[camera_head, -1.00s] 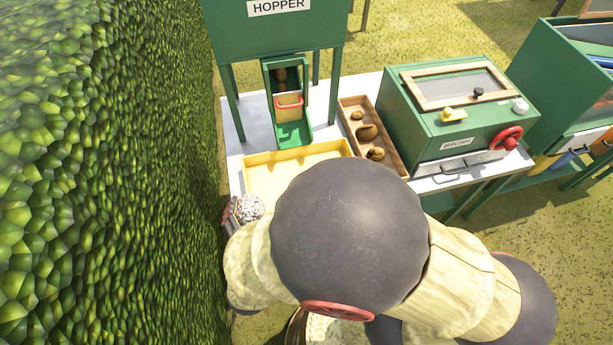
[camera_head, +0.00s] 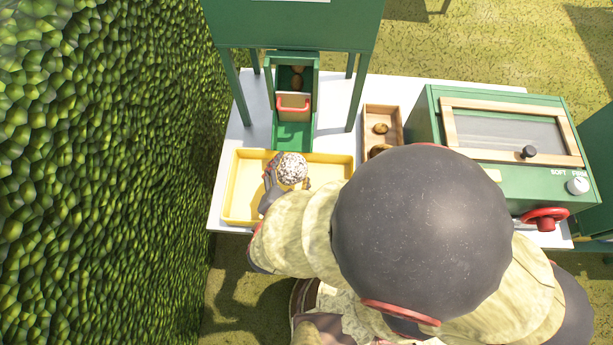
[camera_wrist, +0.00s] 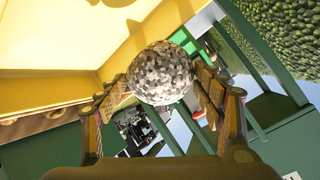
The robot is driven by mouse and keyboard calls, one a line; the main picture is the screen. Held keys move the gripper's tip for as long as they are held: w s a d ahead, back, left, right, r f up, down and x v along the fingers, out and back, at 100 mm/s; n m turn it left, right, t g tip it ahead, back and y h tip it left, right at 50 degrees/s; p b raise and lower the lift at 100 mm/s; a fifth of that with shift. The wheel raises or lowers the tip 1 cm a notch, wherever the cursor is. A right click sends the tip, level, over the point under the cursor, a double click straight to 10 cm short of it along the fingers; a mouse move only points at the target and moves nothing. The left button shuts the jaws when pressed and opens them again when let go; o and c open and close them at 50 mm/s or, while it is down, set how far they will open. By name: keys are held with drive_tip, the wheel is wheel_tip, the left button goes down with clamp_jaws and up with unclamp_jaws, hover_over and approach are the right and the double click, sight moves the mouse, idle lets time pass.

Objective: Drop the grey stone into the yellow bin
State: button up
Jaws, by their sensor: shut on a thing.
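The grey stone (camera_head: 291,168) is round and speckled. It sits between the fingers of my gripper (camera_head: 287,180), which is shut on it. In the head view the stone shows over the left-middle part of the yellow bin (camera_head: 236,204), a shallow tray on the table. The wrist view shows the stone (camera_wrist: 160,73) held between both fingers, with the yellow bin's wall (camera_wrist: 40,88) close by. I cannot tell its exact height over the bin. My arm hides the bin's front right part.
The green hopper (camera_head: 290,25) stands behind the bin, its chute with a red-handled gate (camera_head: 293,104) facing it. A wooden tray (camera_head: 398,125) with brown lumps and the green brush machine (camera_head: 505,150) stand to the right. A hedge (camera_head: 100,150) rises at the left.

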drive_tip(key=shift+f+b, duration=2.95)
drive_tip(key=shift+b, duration=0.3)
drive_tip(key=o, duration=1.7)
drive_tip(key=shift+c, duration=0.2)
drive_tip(key=o, duration=0.4)
drive_tip(key=shift+o, duration=0.2)
drive_tip(key=v, duration=0.7)
drive_tip(key=shift+s, duration=0.2)
drive_tip(key=shift+a+r, duration=0.1)
drive_tip(key=shift+a, duration=0.05)
